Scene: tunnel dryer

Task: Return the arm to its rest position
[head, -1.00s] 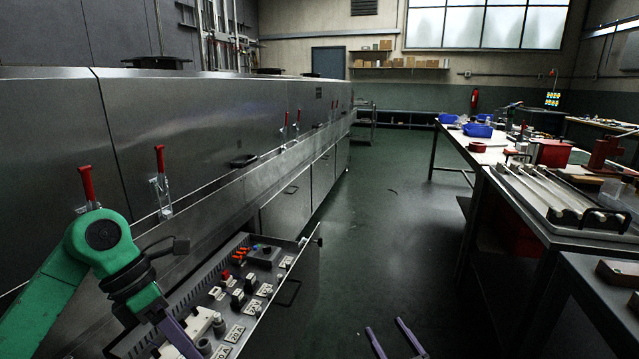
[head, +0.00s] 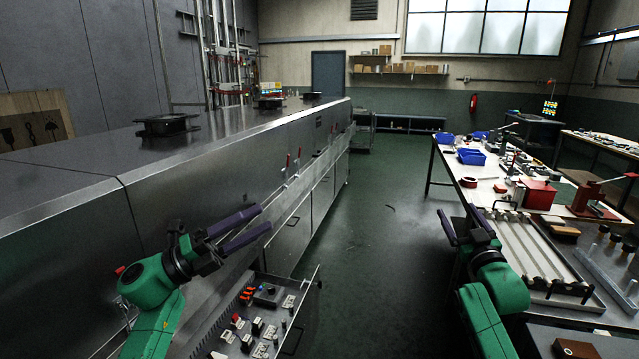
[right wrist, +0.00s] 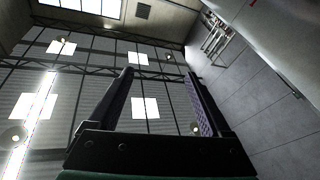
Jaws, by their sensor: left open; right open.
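My left arm is green and comes in from the lower left in the head view. Its gripper (head: 243,229) has purple fingers that are apart, with nothing between them, and appears above the open drawer and in front of the steel dryer. My right arm is green and rises from the lower right. Its gripper (head: 464,226) is open and empty, pointing up beside the workbench. In the right wrist view the fingers (right wrist: 163,98) stand wide apart against the ceiling, with nothing between them.
The long steel dryer (head: 90,215) fills the left. Its open drawer (head: 262,318) holds several small electrical parts. A workbench on the right carries blue bins (head: 471,157), a red box (head: 540,194) and a rail tray (head: 520,245). The green floor (head: 370,220) between is clear.

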